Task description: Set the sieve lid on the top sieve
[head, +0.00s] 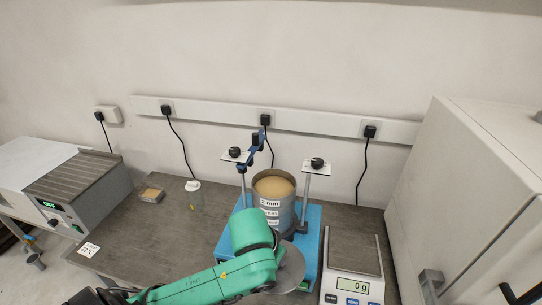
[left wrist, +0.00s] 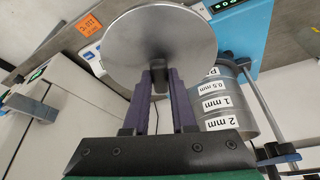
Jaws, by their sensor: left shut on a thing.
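The sieve stack (head: 286,214) stands upright on a blue shaker (head: 313,238) between two clamp posts. Its open top shows tan sand, and the top ring is labelled 2 mm. In the left wrist view the stack (left wrist: 244,119) appears inverted, with its 2 mm, 1 mm and 0.5 mm labels readable. The sieve lid (left wrist: 160,40) is a flat grey metal disc. My left gripper (left wrist: 159,82) is shut on its dark knob, apart from the stack. In the head view the lid (head: 293,266) is in front of the stack, partly hidden by my green arm, which also hides the gripper.
A balance (head: 352,285) reading 0 g stands right. A white cabinet (head: 465,190) bounds the right.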

